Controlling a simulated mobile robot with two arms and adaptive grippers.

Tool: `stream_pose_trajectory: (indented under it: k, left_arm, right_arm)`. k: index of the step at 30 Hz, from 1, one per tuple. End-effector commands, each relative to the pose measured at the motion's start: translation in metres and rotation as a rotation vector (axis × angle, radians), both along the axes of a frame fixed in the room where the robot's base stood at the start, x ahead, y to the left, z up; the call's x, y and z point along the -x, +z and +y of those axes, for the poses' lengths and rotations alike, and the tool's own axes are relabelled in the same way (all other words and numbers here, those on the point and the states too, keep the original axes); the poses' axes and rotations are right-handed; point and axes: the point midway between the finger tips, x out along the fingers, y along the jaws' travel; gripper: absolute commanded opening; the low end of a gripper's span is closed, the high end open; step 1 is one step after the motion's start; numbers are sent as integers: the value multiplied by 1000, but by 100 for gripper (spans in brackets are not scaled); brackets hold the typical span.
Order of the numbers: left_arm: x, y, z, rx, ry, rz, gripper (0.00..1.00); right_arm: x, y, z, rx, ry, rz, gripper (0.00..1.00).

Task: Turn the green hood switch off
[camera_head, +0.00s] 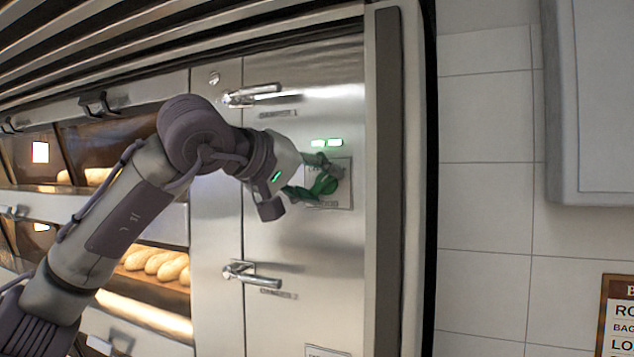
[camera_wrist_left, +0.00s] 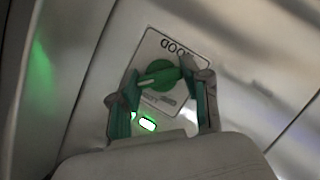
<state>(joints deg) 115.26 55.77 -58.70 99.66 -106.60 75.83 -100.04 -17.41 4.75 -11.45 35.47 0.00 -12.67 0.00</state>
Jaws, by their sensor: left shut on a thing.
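The green hood switch (camera_head: 326,184) is a round knob on a pale label plate (camera_head: 343,199) on the steel oven front. In the left wrist view the switch (camera_wrist_left: 158,75) sits between the two fingers, with a pale pointer line across it. The plate in that view reads "HOOD" upside down. My left gripper (camera_head: 318,180) reaches in from the left and is shut on the switch, its fingers on either side of the knob. My right gripper is not in view.
Steel handles stick out above (camera_head: 252,95) and below (camera_head: 250,273) the switch, left of it. A dark vertical post (camera_head: 389,180) stands to its right. Ovens with bread loaves (camera_head: 158,264) lie left, behind my arm. A tiled wall (camera_head: 485,205) is at right.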

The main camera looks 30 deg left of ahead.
Motion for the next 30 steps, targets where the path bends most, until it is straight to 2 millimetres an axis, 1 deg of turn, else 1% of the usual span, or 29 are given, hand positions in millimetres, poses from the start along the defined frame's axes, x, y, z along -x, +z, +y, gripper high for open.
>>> stream_pose_trajectory:
  k: [8, 14, 20, 30]
  left_arm:
    - [0, -2, 1, 30, 0, 0, 13]
    - [0, -5, 0, 125, 0, -6, 13]
    - [0, -7, 1, 290, 0, -15, 13]
    - [0, -9, 1, 612, 0, -34, 13]
  right_arm:
    - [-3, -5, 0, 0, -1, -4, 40]
    - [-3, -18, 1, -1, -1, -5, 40]
    - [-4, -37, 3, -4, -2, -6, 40]
    - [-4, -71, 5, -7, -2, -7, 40]
